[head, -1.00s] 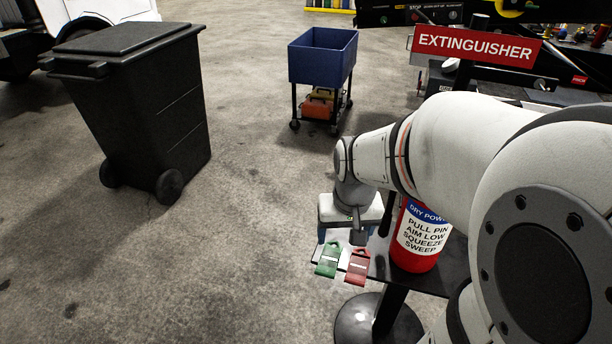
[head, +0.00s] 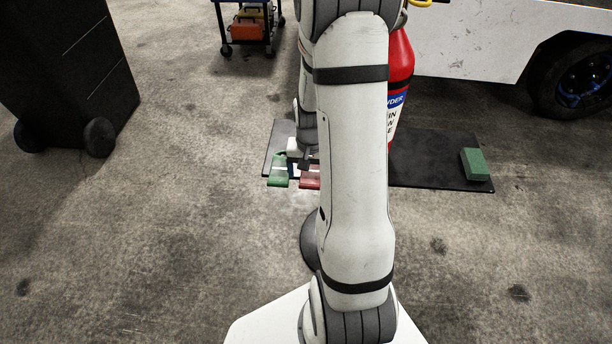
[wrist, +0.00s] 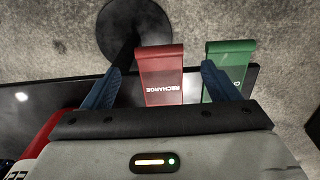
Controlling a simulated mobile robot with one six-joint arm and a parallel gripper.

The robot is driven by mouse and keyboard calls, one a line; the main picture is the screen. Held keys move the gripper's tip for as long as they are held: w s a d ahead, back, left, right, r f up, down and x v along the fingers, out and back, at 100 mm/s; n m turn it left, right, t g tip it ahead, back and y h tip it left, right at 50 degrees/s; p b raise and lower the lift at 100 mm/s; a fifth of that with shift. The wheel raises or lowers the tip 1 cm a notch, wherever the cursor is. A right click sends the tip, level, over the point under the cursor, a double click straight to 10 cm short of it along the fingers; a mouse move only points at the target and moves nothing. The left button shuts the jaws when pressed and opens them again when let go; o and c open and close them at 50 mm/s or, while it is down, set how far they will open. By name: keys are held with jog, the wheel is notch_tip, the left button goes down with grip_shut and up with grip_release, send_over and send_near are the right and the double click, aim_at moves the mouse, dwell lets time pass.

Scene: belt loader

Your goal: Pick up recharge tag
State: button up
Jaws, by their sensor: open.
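The red recharge tag (wrist: 160,77) lies on the dark stand top with one end over its edge, its "RECHARGE" lettering upside down in the wrist view. My gripper (wrist: 163,80) is open, its blue fingers on either side of the red tag. The right finger overlaps the edge of a green tag (wrist: 231,65) beside it. In the head view the red tag (head: 310,179) and the green tag (head: 278,178) show at the near edge of the stand, left of my arm. My gripper (head: 297,168) is just above them, mostly hidden by my arm.
A red extinguisher (head: 402,75) stands on the black stand top (head: 425,165), with a green block (head: 474,164) at its right end. A round stand base (wrist: 133,28) is on the floor. A black wheeled bin (head: 60,60) stands at left and a cart (head: 247,30) behind.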

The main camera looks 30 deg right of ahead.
aim_at(309, 184)
notch_tip(309, 184, down, 4)
jog(key=shift+r, duration=0.2)
jog(key=c, duration=1.1)
jog(key=shift+c, duration=0.2)
jog(key=shift+r, duration=0.15)
